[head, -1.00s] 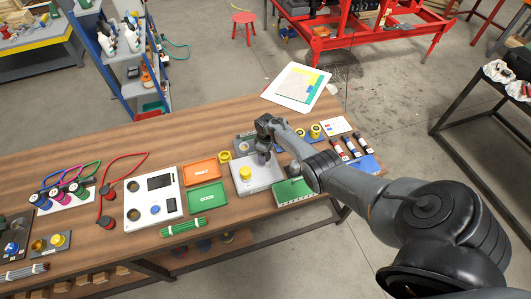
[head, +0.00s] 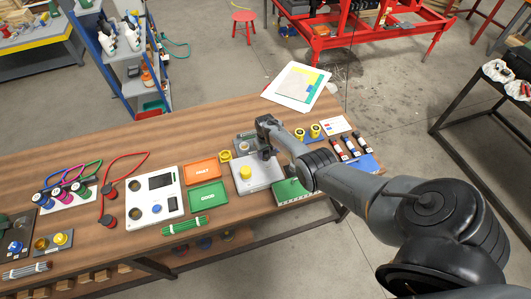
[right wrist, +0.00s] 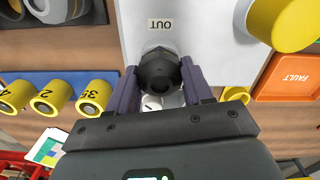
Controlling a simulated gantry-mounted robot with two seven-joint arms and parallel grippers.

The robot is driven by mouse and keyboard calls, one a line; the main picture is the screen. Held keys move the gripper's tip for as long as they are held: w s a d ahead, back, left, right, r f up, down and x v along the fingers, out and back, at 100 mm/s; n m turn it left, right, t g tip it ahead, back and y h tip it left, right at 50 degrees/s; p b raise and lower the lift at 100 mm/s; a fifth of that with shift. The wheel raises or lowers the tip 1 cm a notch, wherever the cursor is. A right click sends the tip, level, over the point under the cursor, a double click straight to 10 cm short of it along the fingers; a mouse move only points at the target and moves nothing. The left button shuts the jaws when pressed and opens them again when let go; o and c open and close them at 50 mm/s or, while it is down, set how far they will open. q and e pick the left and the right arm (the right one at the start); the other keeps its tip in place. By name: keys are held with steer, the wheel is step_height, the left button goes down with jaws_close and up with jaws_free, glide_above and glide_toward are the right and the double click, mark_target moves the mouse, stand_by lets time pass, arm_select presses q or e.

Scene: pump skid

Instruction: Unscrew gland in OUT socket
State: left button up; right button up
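The black gland (right wrist: 160,70) stands at the OUT label on the grey pump block (right wrist: 205,30), in the right wrist view. Its lower end and the socket are hidden behind its head. My right gripper (right wrist: 160,80) has one finger on each side of the gland, and both appear to touch it. In the head view my right gripper (head: 268,154) is low over the far right part of the block (head: 262,180); the gland cannot be made out there. My left gripper is in neither view.
A yellow cap (head: 245,172) stands on the block, also close by in the right wrist view (right wrist: 285,20). An orange FAULT tray (head: 202,172) and a green tray (head: 208,195) lie to the left. Yellow numbered parts (right wrist: 90,100) and a green board (head: 290,190) are near.

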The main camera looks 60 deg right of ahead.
steer(key=c, duration=0.3)
steer(key=n, duration=0.4)
steer(key=shift+n, duration=0.3)
steer(key=n, duration=0.4)
steer(key=shift+n+b, duration=0.3)
steer(key=shift+b, duration=0.1)
steer(key=o, duration=1.1)
